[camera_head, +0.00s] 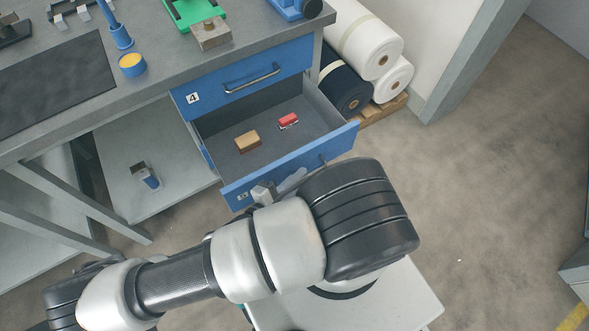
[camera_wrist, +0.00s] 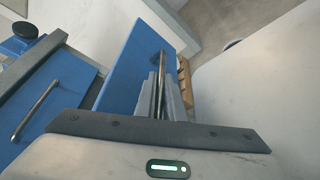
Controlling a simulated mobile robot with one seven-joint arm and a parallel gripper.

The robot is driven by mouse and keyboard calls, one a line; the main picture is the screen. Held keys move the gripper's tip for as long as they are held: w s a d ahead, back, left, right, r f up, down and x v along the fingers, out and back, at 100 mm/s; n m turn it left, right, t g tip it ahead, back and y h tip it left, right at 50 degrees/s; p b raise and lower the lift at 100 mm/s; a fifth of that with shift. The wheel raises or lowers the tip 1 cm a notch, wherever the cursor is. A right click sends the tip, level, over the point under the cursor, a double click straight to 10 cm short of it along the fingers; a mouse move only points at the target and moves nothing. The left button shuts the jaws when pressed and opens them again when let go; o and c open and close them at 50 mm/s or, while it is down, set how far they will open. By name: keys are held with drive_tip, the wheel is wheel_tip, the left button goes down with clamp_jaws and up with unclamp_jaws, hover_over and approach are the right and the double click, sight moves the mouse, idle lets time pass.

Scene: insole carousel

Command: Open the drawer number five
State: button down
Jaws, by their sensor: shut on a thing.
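Drawer number five (camera_head: 235,188) is the lower blue drawer under the workbench. It is pulled well out and its grey inside shows. A tan block (camera_head: 247,140) and a red object (camera_head: 288,121) lie in it. Its blue front also shows in the wrist view (camera_wrist: 125,70). My gripper (camera_wrist: 166,80) is shut on the metal bar handle (camera_wrist: 157,62) of this drawer. In the head view, my arm hides most of the gripper and part of the drawer front.
Drawer four (camera_head: 285,72), above, is closed. A lower shelf (camera_head: 105,150) is at left.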

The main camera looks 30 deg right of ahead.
drive_tip(key=shift+a, duration=0.1)
drive_tip(key=c, duration=2.1)
unclamp_jaws()
drive_tip(key=p+v, duration=0.1)
drive_tip(key=v, duration=1.6)
drive_tip(key=shift+s+a+r, duration=0.1)
drive_tip(key=shift+s+a, duration=0.05)
